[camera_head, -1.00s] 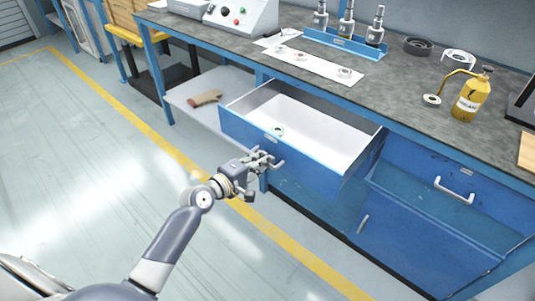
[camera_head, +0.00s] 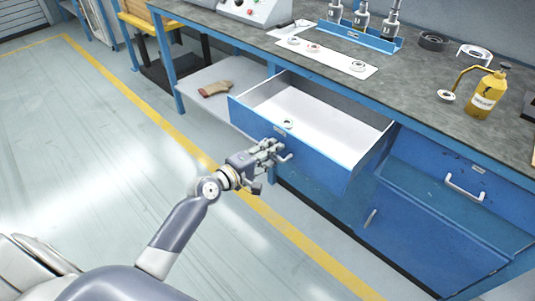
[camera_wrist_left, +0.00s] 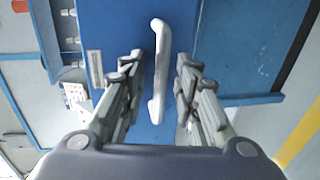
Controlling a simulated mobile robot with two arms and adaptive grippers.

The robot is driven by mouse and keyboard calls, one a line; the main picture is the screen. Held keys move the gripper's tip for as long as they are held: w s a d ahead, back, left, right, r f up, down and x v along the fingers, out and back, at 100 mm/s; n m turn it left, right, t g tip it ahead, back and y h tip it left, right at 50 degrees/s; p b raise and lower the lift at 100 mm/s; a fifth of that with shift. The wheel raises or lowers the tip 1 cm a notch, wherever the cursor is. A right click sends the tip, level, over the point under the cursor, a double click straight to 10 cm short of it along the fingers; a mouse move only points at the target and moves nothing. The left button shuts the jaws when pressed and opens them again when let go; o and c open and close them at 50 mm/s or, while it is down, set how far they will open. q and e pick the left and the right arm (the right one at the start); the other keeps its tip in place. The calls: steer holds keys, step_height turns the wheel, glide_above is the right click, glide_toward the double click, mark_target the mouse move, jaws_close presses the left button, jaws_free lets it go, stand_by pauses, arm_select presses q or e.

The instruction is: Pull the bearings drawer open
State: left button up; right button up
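The blue drawer (camera_head: 290,140) with a white inside stands pulled out from under the bench. A small ring-shaped part (camera_head: 288,123) lies inside near its front. My left gripper (camera_head: 274,152) is at the drawer's front face, at its handle. In the left wrist view the pale bar handle (camera_wrist_left: 158,70) stands between the two fingers of my left gripper (camera_wrist_left: 158,88). A gap shows on both sides of the handle, so the fingers are open around it and apart from it. A small label (camera_wrist_left: 95,68) is beside the handle. My right gripper is out of view.
The bench top (camera_head: 420,80) holds a blue rack (camera_head: 358,36), rings on a white sheet (camera_head: 330,54) and a yellow oil can (camera_head: 486,95). A blue cabinet front (camera_head: 430,225) with handles is right of the drawer. The floor (camera_head: 90,150) in front is clear.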

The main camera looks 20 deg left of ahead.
arm_select(q)
steer(key=v, duration=1.2)
steer(key=s+d+f+m+g+y, duration=0.1)
steer(key=s+d+f+m+g, duration=0.15)
steer(key=f, duration=0.55)
steer(key=s+d+f+m+g, duration=0.1)
steer(key=s+f+m+g, duration=0.2)
steer(key=f, duration=0.4)
steer(key=s+d+f+m+g+y, duration=0.1)
steer(key=s+f+m, duration=0.25)
steer(key=f, duration=0.45)
steer(key=s+d+f+m+g+y, duration=0.3)
steer(key=s+f+m+g, duration=0.35)
steer(key=s+f, duration=0.6)
steer(key=s+a+p, duration=0.2)
steer(key=s+p, duration=0.6)
steer(key=s, duration=0.1)
steer(key=s+a+f+p, duration=0.1)
steer(key=s+p, duration=0.7)
steer(key=s, duration=0.2)
steer(key=shift+a+f+m+g+p, duration=0.25)
steer(key=shift+a+m+g+p, duration=0.05)
steer(key=shift+a+m+g, duration=0.15)
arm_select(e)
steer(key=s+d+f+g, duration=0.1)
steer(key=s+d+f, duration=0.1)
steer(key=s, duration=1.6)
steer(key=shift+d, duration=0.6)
